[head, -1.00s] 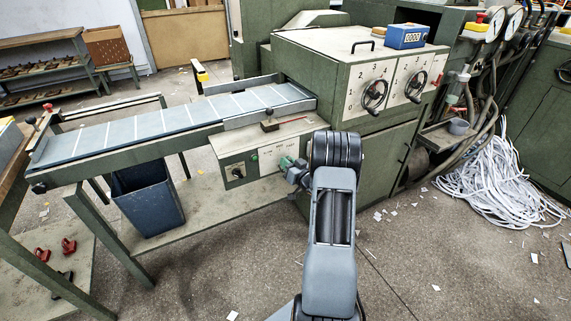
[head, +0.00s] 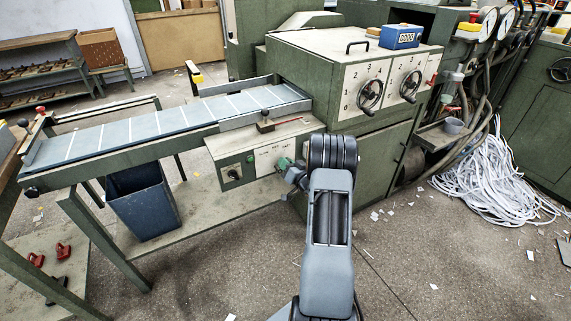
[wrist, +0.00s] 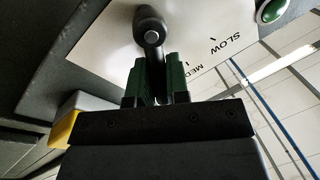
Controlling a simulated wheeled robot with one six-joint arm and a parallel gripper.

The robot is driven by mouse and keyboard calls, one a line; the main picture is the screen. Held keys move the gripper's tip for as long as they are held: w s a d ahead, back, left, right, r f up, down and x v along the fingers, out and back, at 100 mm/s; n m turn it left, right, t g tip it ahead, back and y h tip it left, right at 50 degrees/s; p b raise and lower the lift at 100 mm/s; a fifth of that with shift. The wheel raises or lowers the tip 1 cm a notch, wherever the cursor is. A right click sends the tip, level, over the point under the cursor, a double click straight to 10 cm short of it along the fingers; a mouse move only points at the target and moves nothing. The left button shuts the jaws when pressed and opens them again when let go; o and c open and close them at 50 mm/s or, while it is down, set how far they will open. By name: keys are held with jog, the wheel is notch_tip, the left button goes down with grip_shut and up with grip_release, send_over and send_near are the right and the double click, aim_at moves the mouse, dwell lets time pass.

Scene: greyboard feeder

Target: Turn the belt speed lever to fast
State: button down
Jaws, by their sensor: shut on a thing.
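The belt speed lever (wrist: 149,22) shows in the wrist view as a dark rounded part with a thin stem running down between my green fingers. My gripper (wrist: 157,66) is shut on the lever. The white plate behind it reads SLOW to the right and MED, partly covered, nearer my fingers. I cannot see a FAST mark. In the head view my gripper (head: 284,164) is at the right part of the green control panel (head: 222,158) under the belt, and the lever is hidden there by the gripper and arm.
The feeder belt (head: 165,122) runs above the panel to the green machine with handwheels (head: 370,95). A dark bin (head: 143,205) stands under the belt. White strips (head: 495,180) lie heaped at the right. A green button (wrist: 271,11) is near the plate's corner.

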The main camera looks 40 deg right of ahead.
jog(key=c, duration=1.1)
grip_release()
jog(key=s+f+p, duration=0.1)
jog(key=s, duration=1.2)
jog(key=shift+s+d+f, duration=0.15)
jog(key=shift+s, duration=0.25)
